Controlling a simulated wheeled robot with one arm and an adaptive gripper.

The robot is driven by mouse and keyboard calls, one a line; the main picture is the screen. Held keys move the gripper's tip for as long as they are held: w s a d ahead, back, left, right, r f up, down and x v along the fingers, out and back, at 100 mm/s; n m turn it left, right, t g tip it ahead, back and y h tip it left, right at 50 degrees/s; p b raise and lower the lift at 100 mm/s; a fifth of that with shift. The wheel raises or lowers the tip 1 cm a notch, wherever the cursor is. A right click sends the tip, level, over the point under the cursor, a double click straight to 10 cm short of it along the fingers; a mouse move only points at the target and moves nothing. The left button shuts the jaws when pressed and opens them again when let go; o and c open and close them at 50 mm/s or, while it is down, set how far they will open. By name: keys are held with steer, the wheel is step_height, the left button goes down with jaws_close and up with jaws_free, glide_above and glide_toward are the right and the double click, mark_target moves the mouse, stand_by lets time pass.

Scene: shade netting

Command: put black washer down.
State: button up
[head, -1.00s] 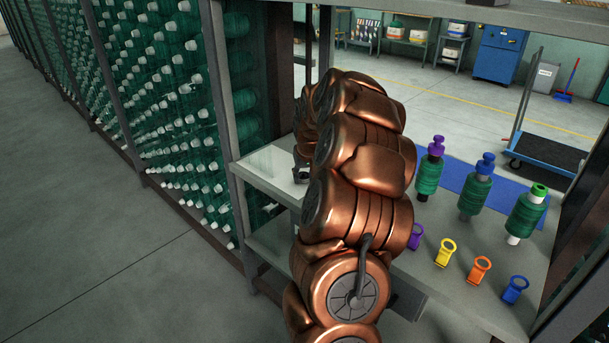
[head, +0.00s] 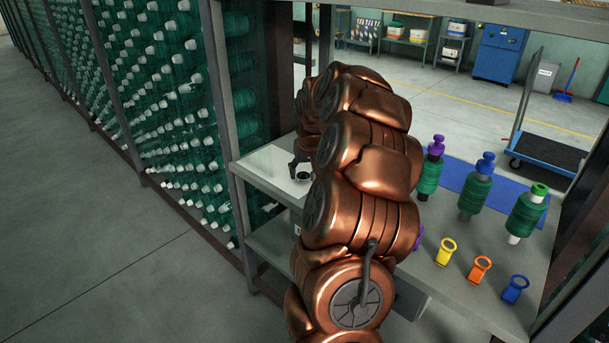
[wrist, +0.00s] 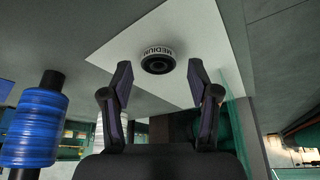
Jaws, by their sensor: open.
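The black washer (head: 304,176) lies flat on a white sheet (head: 266,163) at the left end of the shelf. In the wrist view the washer (wrist: 158,63) shows a pale rim marked "MEDIUM" and rests on the white sheet (wrist: 205,30). My gripper (wrist: 160,78) is open, with one finger on each side of the view and the washer showing between and beyond the fingertips, apart from them. In the head view my gripper (head: 298,164) is small, close above the washer and partly hidden by my arm.
Three green spools (head: 429,175) with purple, blue and green tops stand at the right. Yellow (head: 445,252), orange (head: 479,270) and blue (head: 515,290) ringed tags lie in front; a purple one is mostly hidden. A blue spool (wrist: 32,128) stands left in the wrist view.

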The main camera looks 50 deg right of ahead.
steer(key=v, duration=1)
steer(key=shift+b, duration=0.3)
steer(key=s+a+f+n+g+y, duration=0.1)
steer(key=s+a+n, duration=0.15)
steer(key=a, duration=1.15)
steer(key=s+a+f+n+g+y, duration=0.1)
steer(key=s+a+f+n+y, duration=0.15)
steer(key=a, duration=1.05)
steer(key=s+a+f+n+g, duration=0.1)
steer(key=s+a+f+g, duration=0.1)
steer(key=s+a, duration=0.4)
steer(key=s+a+f+n+g, duration=0.1)
steer(key=s+a, duration=0.6)
steer(key=s, duration=0.9)
step_height(320, 180, down, 2)
steer(key=shift+a+f+g+h, duration=0.15)
steer(key=shift+a+g+h, duration=0.25)
steer(key=shift+g, duration=0.3)
steer(key=shift+w+d, duration=0.1)
steer(key=s+p+v, duration=0.3)
steer(key=p+v, duration=0.9)
steer(key=v, duration=0.1)
steer(key=shift+w+r+t+p, duration=0.4)
steer(key=shift+r, duration=0.05)
